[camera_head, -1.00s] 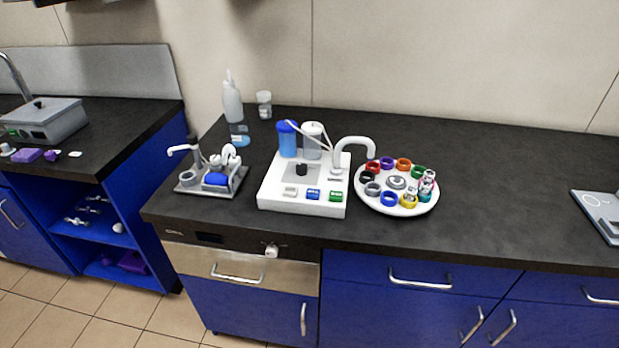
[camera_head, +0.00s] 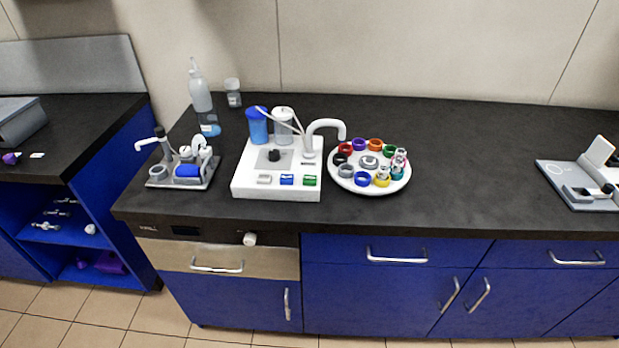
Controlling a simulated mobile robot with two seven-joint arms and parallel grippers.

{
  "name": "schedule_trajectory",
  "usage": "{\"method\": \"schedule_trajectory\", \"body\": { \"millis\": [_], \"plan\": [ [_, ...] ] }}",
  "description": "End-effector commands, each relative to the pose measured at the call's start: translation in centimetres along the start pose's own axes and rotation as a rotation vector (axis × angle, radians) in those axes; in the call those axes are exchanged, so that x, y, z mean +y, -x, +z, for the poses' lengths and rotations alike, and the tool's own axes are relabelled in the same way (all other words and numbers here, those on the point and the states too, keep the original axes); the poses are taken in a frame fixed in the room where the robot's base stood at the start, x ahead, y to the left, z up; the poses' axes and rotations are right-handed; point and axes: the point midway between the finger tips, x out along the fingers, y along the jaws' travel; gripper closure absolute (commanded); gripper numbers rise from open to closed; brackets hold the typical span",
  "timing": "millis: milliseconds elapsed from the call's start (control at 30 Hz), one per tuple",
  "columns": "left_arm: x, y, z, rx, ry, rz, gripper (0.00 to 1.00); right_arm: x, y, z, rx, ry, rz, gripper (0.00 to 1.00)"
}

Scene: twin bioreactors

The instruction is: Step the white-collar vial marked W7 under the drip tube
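A round white carousel (camera_head: 340,183) stands on the dark bench, carrying a ring of coloured collars, several with vials in them. The vials cluster at its right side; one pale vial (camera_head: 401,153) stands there, but I cannot read any W7 mark or be sure of a white collar. The white curved drip tube (camera_head: 328,123) rises from the white bioreactor base (camera_head: 275,190) and bends over the carousel's back left edge. The base bears a blue vessel (camera_head: 257,127), a clear vessel (camera_head: 283,122), a black knob (camera_head: 273,155) and grey, blue and green buttons. Neither gripper is in view.
A grey tray with a small pump-like device (camera_head: 185,172) stands left of the base. A squeeze bottle (camera_head: 200,90) and a small jar (camera_head: 233,92) stand behind. A grey instrument (camera_head: 583,182) lies far right. The bench (camera_head: 470,160) between is clear.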

Motion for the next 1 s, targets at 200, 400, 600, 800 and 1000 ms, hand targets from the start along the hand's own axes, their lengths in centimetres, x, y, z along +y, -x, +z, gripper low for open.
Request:
{"method": "schedule_trajectory", "body": {
  "millis": [200,400,600,800,1000],
  "plan": [
    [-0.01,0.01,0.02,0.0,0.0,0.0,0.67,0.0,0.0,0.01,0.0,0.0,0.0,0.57],
    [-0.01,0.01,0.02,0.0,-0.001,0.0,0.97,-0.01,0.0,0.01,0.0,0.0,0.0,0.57],
    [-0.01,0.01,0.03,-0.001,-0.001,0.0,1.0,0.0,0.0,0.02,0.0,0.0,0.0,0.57],
    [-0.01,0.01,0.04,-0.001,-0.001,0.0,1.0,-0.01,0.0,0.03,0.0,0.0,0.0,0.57],
    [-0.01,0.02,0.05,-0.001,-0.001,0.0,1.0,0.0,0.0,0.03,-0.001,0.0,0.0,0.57]
  ]
}}
